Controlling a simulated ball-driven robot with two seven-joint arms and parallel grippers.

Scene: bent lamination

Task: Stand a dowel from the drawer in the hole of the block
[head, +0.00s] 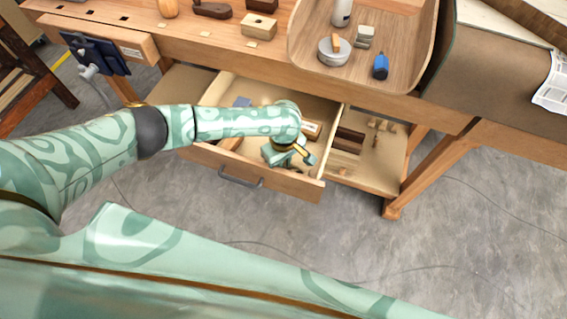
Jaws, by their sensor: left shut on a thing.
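The drawer (310,187) under the bench is pulled open. My left arm reaches across it from the left. My left gripper (301,156) is over the right part of the drawer, pointing down and right, and shut on a thin tan piece that looks like a dowel, mostly hidden by the fingers. Other wooden pieces (231,144) lie in the drawer, partly hidden by my arm. A light wooden block (259,27) with a dark hole in its top sits on the bench top at the back. My right gripper is not in view.
Right of the block, a wooden tray (302,62) holds a round grey tin (333,51), a blue bottle (381,66) and a white bottle (342,12). Dark wooden tools (212,10) stand left of the block. A lower shelf (372,178) with wood pieces is right of the drawer.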

